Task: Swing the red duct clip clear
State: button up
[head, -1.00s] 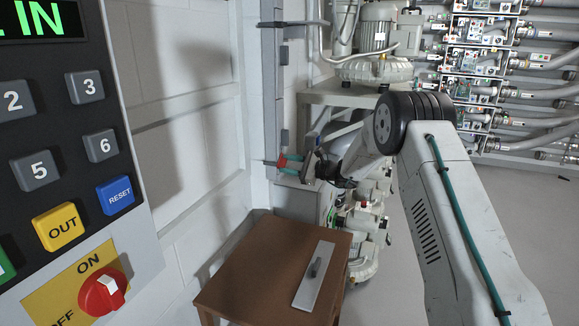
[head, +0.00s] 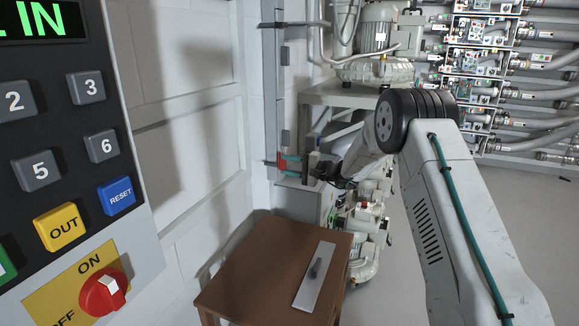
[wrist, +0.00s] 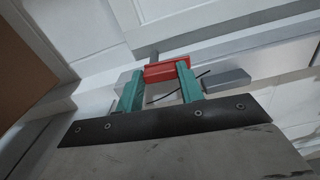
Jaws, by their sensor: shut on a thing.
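The red duct clip (head: 281,162) is at the grey vertical duct (head: 271,100) by the wall, low on it. In the wrist view the red clip (wrist: 168,71) lies between the tips of my two teal fingers, which press on its two ends. My gripper (head: 286,162) is shut on the clip and reaches it from the right. It also shows in the wrist view (wrist: 160,74). The clip's joint to the duct is too small to make out in the head view.
A keypad panel (head: 60,185) with a red knob stands close at left. A brown table (head: 240,285) with a metal plate (head: 314,277) is below my gripper. A blower (head: 370,50) stands on a shelf behind. Open floor (head: 410,260) lies between the table and my arm.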

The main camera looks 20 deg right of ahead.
jog(key=shift+s+f+n, duration=0.1)
jog(key=shift+f+n, duration=0.05)
jog(key=shift+n, duration=0.45)
jog(key=o, duration=1)
jog(key=shift+d, duration=0.1)
jog(key=v, duration=0.7)
jog(key=shift+s+d, duration=0.25)
